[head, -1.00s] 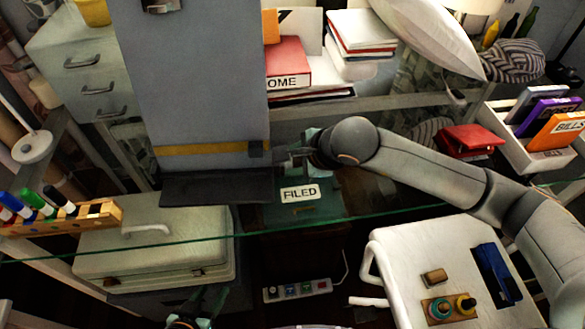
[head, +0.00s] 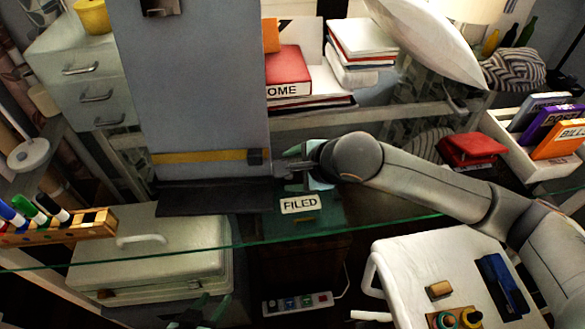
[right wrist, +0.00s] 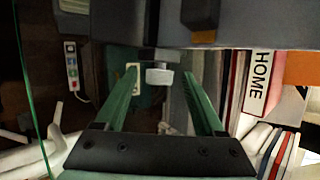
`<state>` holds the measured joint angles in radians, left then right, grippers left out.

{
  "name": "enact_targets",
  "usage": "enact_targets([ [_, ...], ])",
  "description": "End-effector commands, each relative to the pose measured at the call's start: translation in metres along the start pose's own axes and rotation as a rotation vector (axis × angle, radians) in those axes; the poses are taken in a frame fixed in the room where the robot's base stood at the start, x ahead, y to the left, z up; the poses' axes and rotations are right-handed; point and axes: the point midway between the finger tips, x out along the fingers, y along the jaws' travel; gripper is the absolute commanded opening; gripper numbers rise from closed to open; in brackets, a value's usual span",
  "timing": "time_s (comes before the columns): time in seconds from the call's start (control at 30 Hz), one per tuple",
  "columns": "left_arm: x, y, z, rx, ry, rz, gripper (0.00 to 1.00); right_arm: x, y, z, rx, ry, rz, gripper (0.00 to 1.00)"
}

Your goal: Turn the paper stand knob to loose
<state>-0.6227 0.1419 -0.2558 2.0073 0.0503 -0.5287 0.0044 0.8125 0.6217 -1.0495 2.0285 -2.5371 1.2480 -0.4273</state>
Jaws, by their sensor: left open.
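The paper stand (head: 200,90) is a tall grey panel with a yellow band and a dark ledge at its foot, left of centre in the head view. Its pale round knob (right wrist: 160,77) shows in the right wrist view, between and just beyond the fingertips of my right gripper (right wrist: 162,78). Those green fingers are apart, with gaps on both sides of the knob. In the head view my right gripper (head: 303,167) is at the stand's lower right side, partly hidden by its own wrist. My left gripper (head: 209,304) is open and empty at the bottom edge, partly cut off.
A glass edge (head: 400,222) crosses the front. A FILED label (head: 299,204) lies below the right gripper. A beige case (head: 150,250) and a marker rack (head: 60,226) are at left.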

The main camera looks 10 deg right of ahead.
Motion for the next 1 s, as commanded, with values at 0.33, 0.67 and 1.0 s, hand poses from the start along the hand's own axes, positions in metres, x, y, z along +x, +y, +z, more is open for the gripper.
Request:
enact_targets([
  [0.33, -0.001, 0.000, 0.004, -0.002, -0.009, 0.000, 0.50, -0.009, 0.000, 0.000, 0.000, 0.001, 0.000, 0.71],
  [0.67, -0.002, 0.000, 0.005, -0.002, -0.011, -0.002, 0.50, -0.077, -0.001, 0.000, -0.003, 0.000, -0.004, 0.71],
  [1.0, -0.003, -0.001, 0.004, -0.002, -0.009, -0.004, 0.50, -0.122, 0.000, 0.000, 0.000, 0.001, 0.000, 0.71],
])
